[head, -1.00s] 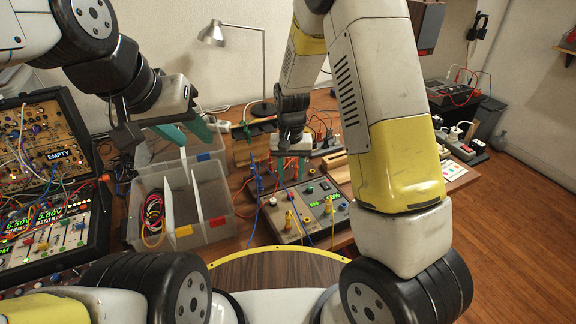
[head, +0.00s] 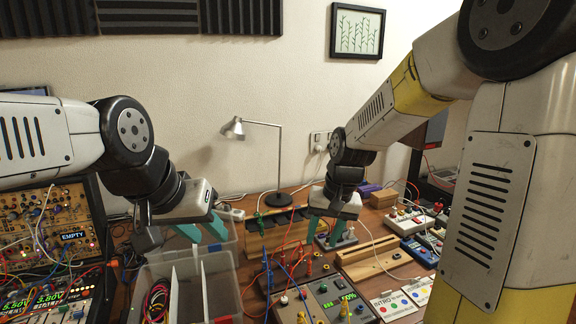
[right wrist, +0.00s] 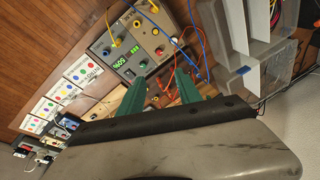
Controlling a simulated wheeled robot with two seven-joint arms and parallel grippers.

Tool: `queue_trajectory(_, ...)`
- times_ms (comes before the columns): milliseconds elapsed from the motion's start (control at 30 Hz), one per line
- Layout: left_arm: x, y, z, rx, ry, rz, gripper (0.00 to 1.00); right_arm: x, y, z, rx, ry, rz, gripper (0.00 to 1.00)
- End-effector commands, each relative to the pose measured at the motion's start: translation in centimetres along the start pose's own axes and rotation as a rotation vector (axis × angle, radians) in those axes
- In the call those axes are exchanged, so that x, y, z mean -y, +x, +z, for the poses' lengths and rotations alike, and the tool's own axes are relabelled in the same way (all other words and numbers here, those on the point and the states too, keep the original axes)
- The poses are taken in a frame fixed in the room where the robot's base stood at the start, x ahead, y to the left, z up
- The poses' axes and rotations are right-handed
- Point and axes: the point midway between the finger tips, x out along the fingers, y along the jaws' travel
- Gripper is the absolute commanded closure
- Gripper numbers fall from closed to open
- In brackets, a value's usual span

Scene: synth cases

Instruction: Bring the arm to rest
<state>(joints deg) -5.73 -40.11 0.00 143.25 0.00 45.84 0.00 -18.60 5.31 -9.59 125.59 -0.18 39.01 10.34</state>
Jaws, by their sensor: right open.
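My right gripper (head: 324,232) is open and empty, with its teal fingers apart, pointing down over the back part of the bench. In the right wrist view its fingers (right wrist: 160,92) have nothing between them, and the bench with a grey instrument box (right wrist: 138,45) lies beyond them. My left gripper (head: 204,230) is open and empty above the grey divided bins, with its teal fingers apart. Both arms are raised above the bench.
A grey divided bin (head: 237,292) holds coiled leads. The grey instrument box (head: 328,305) has leads plugged in. A desk lamp (head: 280,165) stands at the back. A patch-panel rack (head: 88,215) is at left. Wooden rails (head: 385,262) and a blue meter (head: 418,252) are at right.

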Motion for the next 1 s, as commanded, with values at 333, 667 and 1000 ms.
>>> queue_trajectory(333,0.0,0.0,0.0,0.0,0.0,0.0,0.64,-2.5,-11.5,7.1,-0.225,-0.064,-0.059,0.59)
queue_trajectory(667,0.0,0.0,0.0,0.0,0.0,0.0,0.64,-3.8,-14.9,12.4,-0.355,-0.112,-0.031,0.59)
queue_trajectory(1000,0.0,0.0,0.0,0.0,0.0,0.0,0.64,-3.9,-15.1,12.7,-0.362,-0.116,-0.028,0.59)
